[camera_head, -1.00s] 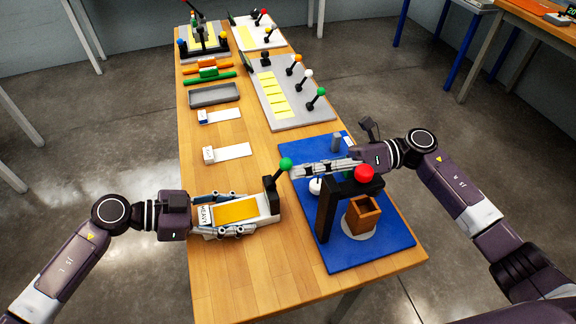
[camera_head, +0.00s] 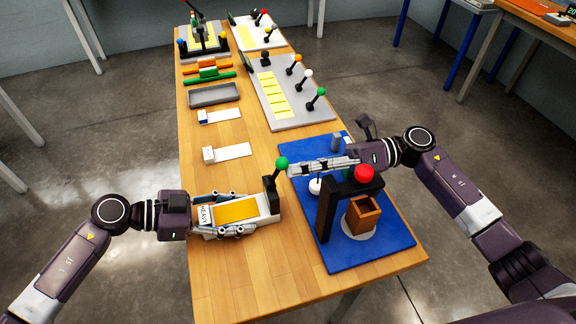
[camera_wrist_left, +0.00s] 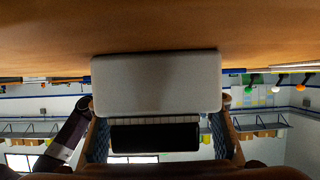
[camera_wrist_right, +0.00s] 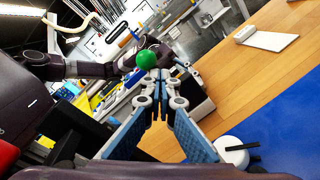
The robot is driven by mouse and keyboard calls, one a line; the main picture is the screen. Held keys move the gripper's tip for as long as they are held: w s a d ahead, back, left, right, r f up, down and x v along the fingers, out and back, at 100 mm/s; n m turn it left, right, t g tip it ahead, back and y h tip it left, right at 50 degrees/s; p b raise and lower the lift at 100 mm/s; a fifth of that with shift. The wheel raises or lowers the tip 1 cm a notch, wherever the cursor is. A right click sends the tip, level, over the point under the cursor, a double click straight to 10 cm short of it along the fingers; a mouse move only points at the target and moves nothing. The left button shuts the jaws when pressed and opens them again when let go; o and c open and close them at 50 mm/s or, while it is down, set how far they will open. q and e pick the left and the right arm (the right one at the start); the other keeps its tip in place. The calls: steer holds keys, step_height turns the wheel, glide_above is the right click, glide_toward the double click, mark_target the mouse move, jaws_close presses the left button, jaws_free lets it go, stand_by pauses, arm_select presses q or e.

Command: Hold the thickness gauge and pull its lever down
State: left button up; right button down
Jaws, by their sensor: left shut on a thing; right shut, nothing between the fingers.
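The thickness gauge (camera_head: 235,211) is a pale body with a yellow-orange top and a label reading HEAVY. It lies at the table's front left. A black lever with a green ball (camera_head: 281,163) rises at its right end, tilted a little right. My left gripper (camera_head: 238,217) is shut on the gauge, one finger along each long side. The gauge's pale end (camera_wrist_left: 155,83) fills the left wrist view. My right gripper (camera_head: 292,167) is shut and empty, tips close beside the green ball. In the right wrist view the ball (camera_wrist_right: 147,60) is just beyond the fingertips; contact is unclear.
A blue mat (camera_head: 375,252) at right holds a black stand with a red knob (camera_head: 364,173) and a brown open box (camera_head: 362,215). Two white cards, a grey tray (camera_head: 214,95) and a lever board (camera_head: 290,115) lie farther back.

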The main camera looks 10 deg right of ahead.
mark_target(276, 163)
steer(key=shift+s+a+r, duration=0.2)
steer(key=shift+a+r, duration=1.95)
steer(key=shift+a, duration=0.25)
stand_by(3.0)
steer(key=shift+d+f, duration=0.1)
stand_by(0.4)
steer(key=d+f, duration=0.5)
steer(key=d, duration=0.1)
steer(key=shift+w+f, duration=0.2)
stand_by(0.7)
